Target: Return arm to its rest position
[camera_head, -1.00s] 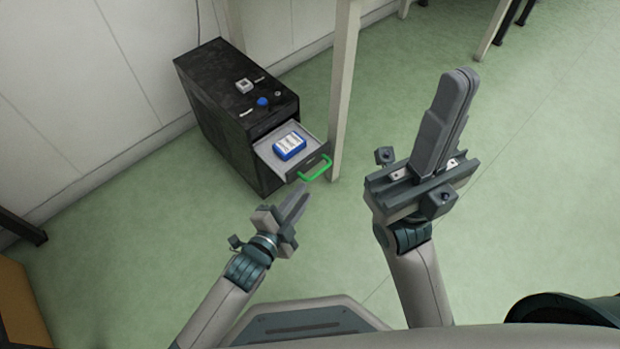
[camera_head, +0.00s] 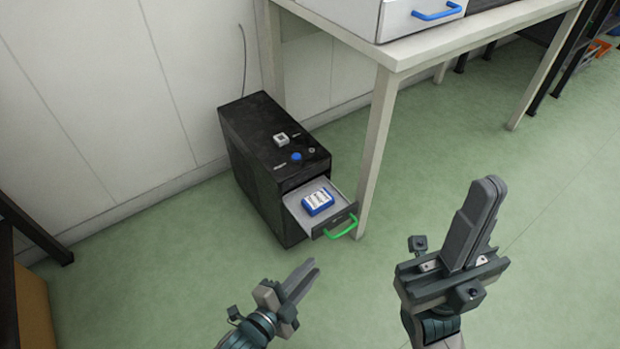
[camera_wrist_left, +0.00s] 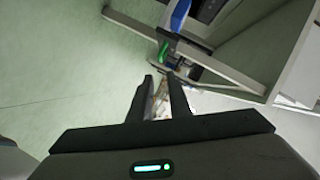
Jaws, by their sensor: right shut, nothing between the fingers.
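My right gripper (camera_head: 478,222) is shut and empty, pointing up over the floor at the right. The cabinet's drawer (camera_head: 292,205) is pulled out by its green handle (camera_head: 342,228) side, with a blue and white box (camera_head: 318,201) inside.
A brown panel (camera_head: 33,312) is at lower left. The green floor (camera_head: 450,130) is mostly clear.

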